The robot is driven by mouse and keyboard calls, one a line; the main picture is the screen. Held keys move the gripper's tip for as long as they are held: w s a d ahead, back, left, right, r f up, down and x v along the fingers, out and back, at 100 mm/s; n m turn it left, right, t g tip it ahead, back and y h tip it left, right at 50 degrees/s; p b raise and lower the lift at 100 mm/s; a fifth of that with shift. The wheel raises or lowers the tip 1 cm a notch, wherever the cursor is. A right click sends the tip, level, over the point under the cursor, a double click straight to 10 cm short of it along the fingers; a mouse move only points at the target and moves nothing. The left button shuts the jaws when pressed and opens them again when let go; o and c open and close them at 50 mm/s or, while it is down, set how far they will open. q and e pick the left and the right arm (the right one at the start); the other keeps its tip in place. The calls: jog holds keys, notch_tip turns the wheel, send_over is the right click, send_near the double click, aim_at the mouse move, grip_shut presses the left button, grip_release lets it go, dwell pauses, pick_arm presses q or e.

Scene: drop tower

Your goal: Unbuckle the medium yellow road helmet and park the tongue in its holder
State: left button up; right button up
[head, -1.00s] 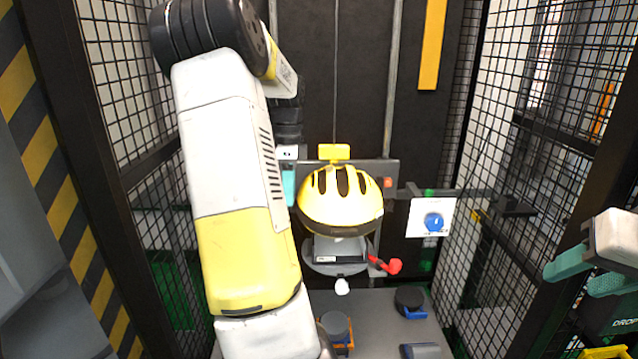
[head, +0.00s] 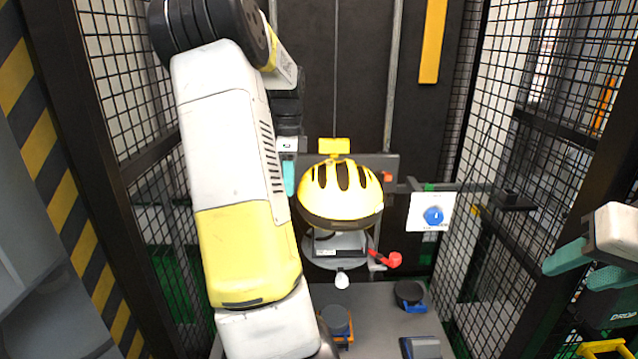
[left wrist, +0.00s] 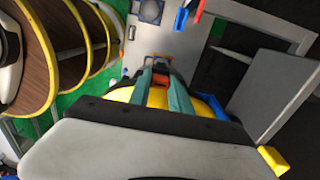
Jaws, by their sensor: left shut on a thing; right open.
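The yellow road helmet (head: 340,188) with black vents sits mid-height in front of the back panel in the head view. Its dark rim shows along its lower edge. My left gripper (head: 289,176) is just left of the helmet, its teal finger beside the shell. In the left wrist view the left gripper (left wrist: 160,92) is shut on a small orange-red piece (left wrist: 158,96). The yellow shell (left wrist: 122,95) shows behind the fingers. I cannot tell which buckle part the piece is; strap and tongue holder are not clear. My right gripper (head: 588,265) is open and empty at far right.
A red-ended lever (head: 393,260) and a white hanging piece (head: 342,280) are below the helmet. Dark pucks (head: 409,291) lie on the grey base. Mesh cage walls stand on both sides.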

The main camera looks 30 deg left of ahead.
pick_arm(q)
jog(key=shift+r, duration=1.45)
jog(key=shift+s+f, duration=4.05)
jog(key=shift+f, duration=0.6)
jog(key=shift+s+d, duration=2.3)
jog(key=shift+d, duration=0.15)
jog(key=shift+w+d+f, duration=0.3)
jog(key=shift+w+d, duration=1.2)
jog(key=shift+d, duration=3)
jog(key=shift+w+d+f, duration=0.25)
jog(key=shift+w+d, duration=1.25)
jog(key=shift+d, duration=3)
jog(key=w+d+r, duration=0.2)
jog(key=w+d, duration=0.6)
jog(key=w, duration=0.2)
